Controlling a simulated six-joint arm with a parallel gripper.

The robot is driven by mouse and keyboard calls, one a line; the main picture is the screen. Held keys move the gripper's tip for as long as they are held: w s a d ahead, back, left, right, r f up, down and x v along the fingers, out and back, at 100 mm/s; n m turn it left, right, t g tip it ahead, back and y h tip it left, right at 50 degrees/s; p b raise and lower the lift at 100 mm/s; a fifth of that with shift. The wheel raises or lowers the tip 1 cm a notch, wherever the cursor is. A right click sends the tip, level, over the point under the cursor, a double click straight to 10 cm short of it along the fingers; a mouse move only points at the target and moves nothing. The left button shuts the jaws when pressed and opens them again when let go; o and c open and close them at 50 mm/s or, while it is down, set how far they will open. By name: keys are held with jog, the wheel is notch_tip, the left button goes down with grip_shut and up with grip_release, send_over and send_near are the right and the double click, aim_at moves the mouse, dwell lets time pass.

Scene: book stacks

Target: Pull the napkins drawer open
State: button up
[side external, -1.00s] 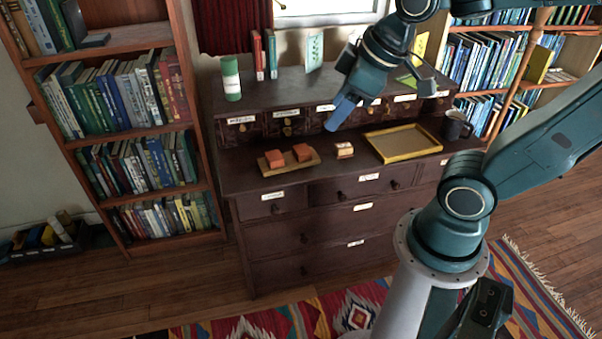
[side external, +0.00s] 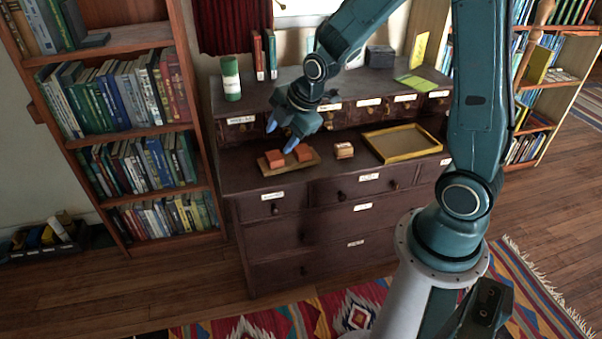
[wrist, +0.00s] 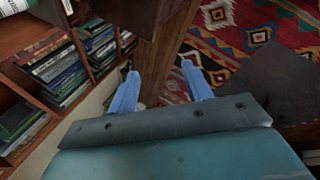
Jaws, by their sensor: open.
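A dark brown chest of drawers (side external: 325,240) stands against the wall with all its drawers closed. Its drawer fronts carry small white labels, too small to read, so I cannot tell which is the napkins drawer. A row of small drawers (side external: 241,127) runs along its raised back part, and larger drawers with round knobs are below. My gripper (side external: 280,137) is open and empty, above the left part of the chest top, near two orange blocks. In the wrist view its two blue fingers (wrist: 163,88) are spread with nothing between them.
A small box (side external: 344,150) and a yellow-rimmed tray (side external: 405,155) lie to the right. A green-white canister (side external: 231,78) stands on the upper shelf. A bookcase (side external: 200,150) is at left; a patterned rug (side external: 260,325) lies in front.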

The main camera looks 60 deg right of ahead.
jog(key=w+d+f+n, duration=0.1)
jog(key=d+f+n, duration=0.15)
jog(key=f, duration=0.35)
jog(key=w+d+f+n, duration=0.1)
jog(key=w+f+n, duration=0.15)
jog(key=f, duration=0.35)
jog(key=n, duration=0.7)
send_near(277, 210)
jog(key=shift+h, duration=0.3)
jog(key=v, duration=0.4)
jog(key=shift+a, duration=0.25)
jog(key=shift+m, duration=0.3)
jog(key=shift+x, duration=6.8)
grip_shut()
